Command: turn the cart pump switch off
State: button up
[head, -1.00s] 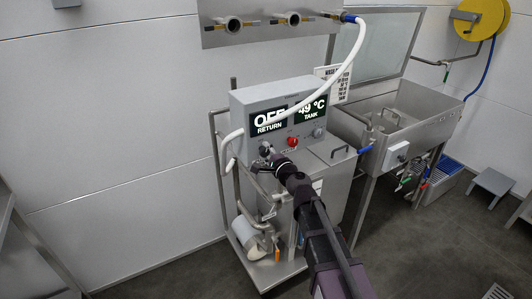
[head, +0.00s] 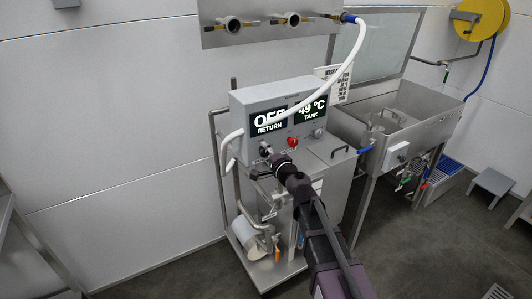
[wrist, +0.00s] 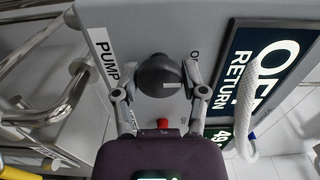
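The dark round pump switch knob (wrist: 158,76) sits on the grey control box (head: 250,98) of the cart, beside the "PUMP" label (wrist: 107,60). In the wrist view its white mark points right; an "O" (wrist: 194,54) is printed at its upper right. My gripper (wrist: 155,82) is open, with one finger on each side of the knob. The right finger looks close to it and the left one a little apart; I cannot tell whether either touches. In the head view my gripper (head: 262,168) is just below and in front of the knob (head: 265,149).
The display (head: 269,120) reads "OFF RETURN", beside one (head: 310,111) reading "49 °C TANK". A red button (head: 292,142) is near the knob. A white hose (head: 347,72) loops over the box. A steel sink (head: 432,102) stands right. The floor at left is open.

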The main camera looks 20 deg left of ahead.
jog(key=shift+o, duration=1.3)
jog(key=shift+s+d, duration=0.15)
jog(key=v, duration=1.1)
jog(key=shift+s+d, duration=0.25)
jog(key=s+d+f+n+g+h+p, duration=0.2)
jog(key=s+d+g+h+p, duration=0.1)
jog(key=d, duration=0.8)
jog(key=s+d+f+n+g+h+p, duration=0.3)
jog(key=d+h, duration=0.3)
jog(key=d, duration=0.6)
jog(key=s+d+f+n+g+h+p, duration=0.3)
jog(key=d+g+h+p, duration=0.1)
jog(key=d, duration=0.7)
jog(key=shift+s+g+h, duration=0.15)
jog(key=shift+g+h, duration=0.25)
jog(key=shift+g, duration=0.4)
